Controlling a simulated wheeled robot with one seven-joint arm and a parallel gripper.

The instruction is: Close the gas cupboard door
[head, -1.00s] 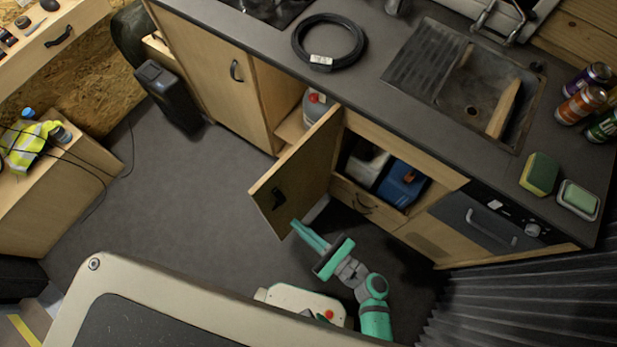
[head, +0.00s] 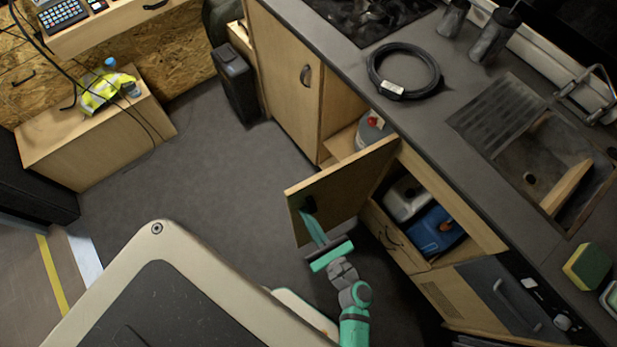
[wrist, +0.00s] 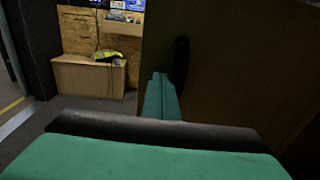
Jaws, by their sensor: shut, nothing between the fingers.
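The gas cupboard door (head: 345,188) stands open, swung out from the counter front into the aisle. Behind it, a grey gas bottle with a red cap (head: 371,130) shows in the cupboard opening. My gripper (head: 306,213) is shut and empty, its fingertips at the door's face near the free edge, close to the dark handle (head: 309,205). In the wrist view the fingers (wrist: 158,82) point along the door (wrist: 225,65), just left of its dark handle (wrist: 181,62). I cannot tell whether the fingers touch the door.
The counter (head: 440,125) carries a coiled black hose (head: 404,72) and a sink. A dark box (head: 236,85) stands at the back. The floor (head: 200,165) left of the door is clear.

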